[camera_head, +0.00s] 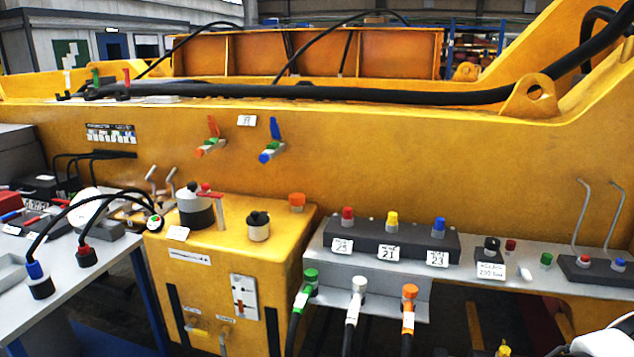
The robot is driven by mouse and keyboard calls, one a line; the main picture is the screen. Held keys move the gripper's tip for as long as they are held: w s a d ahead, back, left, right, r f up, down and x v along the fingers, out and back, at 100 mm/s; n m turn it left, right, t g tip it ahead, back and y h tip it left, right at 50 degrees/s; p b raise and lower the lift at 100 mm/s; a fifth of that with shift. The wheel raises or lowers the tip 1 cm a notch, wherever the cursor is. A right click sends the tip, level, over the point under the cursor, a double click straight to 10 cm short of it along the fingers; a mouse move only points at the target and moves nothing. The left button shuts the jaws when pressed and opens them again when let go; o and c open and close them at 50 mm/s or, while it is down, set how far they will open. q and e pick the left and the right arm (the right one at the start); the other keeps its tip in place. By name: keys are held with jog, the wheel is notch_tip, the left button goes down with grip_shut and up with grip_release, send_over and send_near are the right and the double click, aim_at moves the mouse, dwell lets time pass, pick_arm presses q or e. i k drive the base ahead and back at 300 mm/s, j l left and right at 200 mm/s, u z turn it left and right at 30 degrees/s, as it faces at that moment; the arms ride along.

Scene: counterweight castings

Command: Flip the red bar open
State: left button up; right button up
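A red T-shaped bar (211,195) stands on top of the yellow cabinet (225,265), just right of a black-and-white round knob (194,205). An orange-red lever (213,126) also sticks up from a valve on the yellow beam. I cannot tell for certain which of the two is the red bar meant. Neither gripper can be made out. A white and dark rounded shape, perhaps part of my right arm, shows at the bottom right corner.
A blue lever (275,129) stands on the beam. A grey shelf (465,262) with colored buttons and hanging hoses is on the right. A bench (60,305) with arching black cables is on the left. A black-topped knob (258,226) stands near the red bar.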

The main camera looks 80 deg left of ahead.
aim_at(205, 188)
jog(key=k+j+u, duration=0.1)
jog(key=u, duration=3.2)
jog(key=i+j+z, duration=0.1)
jog(key=i+z, duration=0.3)
jog(key=i, duration=0.15)
jog(key=i+j+z, duration=0.25)
jog(key=i+z, duration=0.15)
jog(key=i, duration=0.15)
